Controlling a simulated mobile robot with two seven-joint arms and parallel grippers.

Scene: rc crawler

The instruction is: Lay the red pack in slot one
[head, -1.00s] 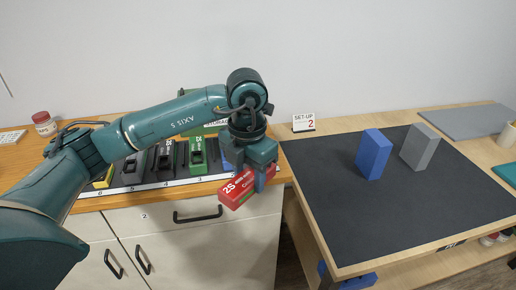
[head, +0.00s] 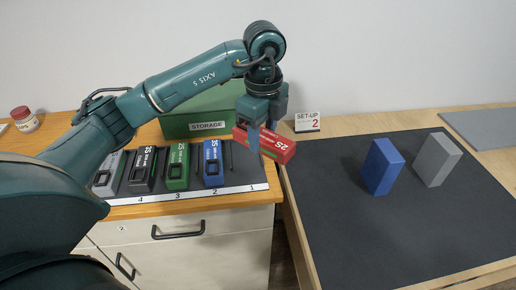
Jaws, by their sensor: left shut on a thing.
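The red pack (head: 279,148), marked 2S in white, is in my left gripper (head: 263,146) in the head view. The gripper points down and is shut on the pack, its fingers hiding part of it. The pack is raised, near the right end of the wooden counter. The numbered slot strip (head: 185,196) runs along the counter's front. Slot one, by the label 1 at its right end, shows no pack in it. A blue pack (head: 213,163) lies in slot 2 and a green pack (head: 178,166) in slot 3. My right gripper is not in view.
A black pack (head: 144,169) and a grey pack (head: 109,174) lie further left. A green storage box (head: 200,121) stands behind the slots. On the right table's dark mat (head: 340,225) stand a blue block (head: 381,167) and a grey block (head: 437,160). A SET-UP 2 sign (head: 307,122) stands behind.

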